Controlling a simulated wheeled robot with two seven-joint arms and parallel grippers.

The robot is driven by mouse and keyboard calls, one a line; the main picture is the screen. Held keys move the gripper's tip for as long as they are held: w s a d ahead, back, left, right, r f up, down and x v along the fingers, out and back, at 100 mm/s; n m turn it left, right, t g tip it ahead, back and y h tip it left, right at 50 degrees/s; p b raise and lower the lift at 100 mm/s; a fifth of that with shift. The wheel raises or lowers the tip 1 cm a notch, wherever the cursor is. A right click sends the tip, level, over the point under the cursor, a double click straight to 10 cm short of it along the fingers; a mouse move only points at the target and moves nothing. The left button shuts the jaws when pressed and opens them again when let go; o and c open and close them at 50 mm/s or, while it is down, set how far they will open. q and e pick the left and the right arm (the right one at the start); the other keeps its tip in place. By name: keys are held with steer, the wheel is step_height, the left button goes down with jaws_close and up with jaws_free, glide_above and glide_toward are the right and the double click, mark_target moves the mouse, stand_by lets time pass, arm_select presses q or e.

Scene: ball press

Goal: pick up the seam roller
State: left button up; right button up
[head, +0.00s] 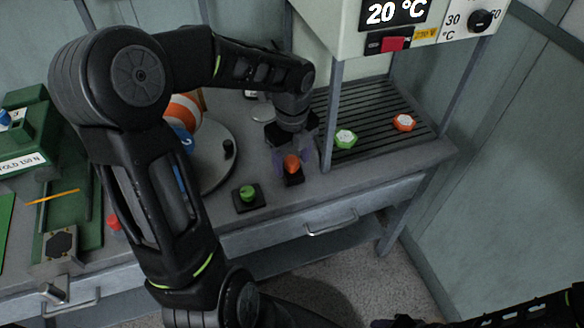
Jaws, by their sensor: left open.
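My left gripper (292,157) reaches down over the front of the bench, its jaws open around a small orange-topped piece on a dark base (292,164). I cannot tell whether it touches the piece. A similar green-topped piece on a black square base (248,194) stands just left of it. I cannot tell for sure which small piece is the seam roller; the orange one is partly hidden by the gripper. Part of my right arm shows at the bottom right, and its gripper is not clear.
A grey round plate (216,174) with an orange-striped ball (184,108) lies behind my left arm. A slatted rack (375,122) holds a green-white (345,139) and an orange-white piece (404,122) under a heater box (395,25). A green press (28,130) stands left. The bench's front edge (330,200) is close.

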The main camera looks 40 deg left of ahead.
arm_select(q)
steer(key=shift+f, duration=0.1)
steer(key=shift+c, duration=0.5)
jaws_close()
stand_by(0.5)
